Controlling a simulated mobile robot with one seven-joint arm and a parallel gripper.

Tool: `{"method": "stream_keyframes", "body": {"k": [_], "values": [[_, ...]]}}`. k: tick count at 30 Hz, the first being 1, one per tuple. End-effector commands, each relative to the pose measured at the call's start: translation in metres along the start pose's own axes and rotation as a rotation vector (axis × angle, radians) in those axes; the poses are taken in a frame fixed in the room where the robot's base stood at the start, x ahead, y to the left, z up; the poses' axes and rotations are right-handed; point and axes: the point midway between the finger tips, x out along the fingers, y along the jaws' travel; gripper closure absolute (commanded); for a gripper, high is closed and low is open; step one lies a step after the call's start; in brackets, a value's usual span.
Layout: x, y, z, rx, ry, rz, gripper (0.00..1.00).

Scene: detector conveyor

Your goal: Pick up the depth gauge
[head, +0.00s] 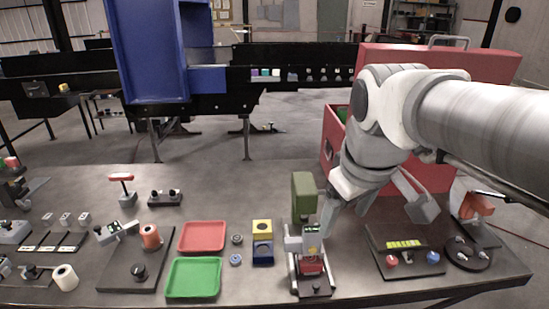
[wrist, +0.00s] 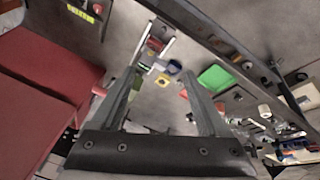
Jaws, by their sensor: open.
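No part is clearly marked as the depth gauge. A small grey device with a green display (head: 312,228), possibly the gauge, sits at a stand with a green block (head: 304,187) on the table. The stand also shows between my fingers in the wrist view (wrist: 155,44). My gripper (head: 376,218) is open, with nothing between its fingers, above and to the right of the stand. One finger partly overlaps the stand's right side in the head view; contact cannot be told. Both fingers show in the wrist view (wrist: 167,52).
Left of the stand are a yellow-and-blue block (head: 262,242), a red tray (head: 202,237) and a green tray (head: 193,278). A panel with a yellow strip (head: 403,244) lies to the right. A red case (head: 332,125) stands behind. Bare table shows behind the trays.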

Motion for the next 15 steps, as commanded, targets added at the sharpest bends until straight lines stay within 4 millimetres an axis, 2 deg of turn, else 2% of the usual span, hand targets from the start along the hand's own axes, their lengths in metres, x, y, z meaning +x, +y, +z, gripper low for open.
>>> {"method": "stream_keyframes", "body": {"k": [3, 8, 15], "values": [[0.008, 0.012, -0.028, -0.156, -0.048, -0.022, 0.22], [0.022, 0.027, -0.064, -0.370, -0.101, -0.065, 0.22], [0.057, 0.047, -0.113, -0.688, -0.157, -0.161, 0.22]]}}
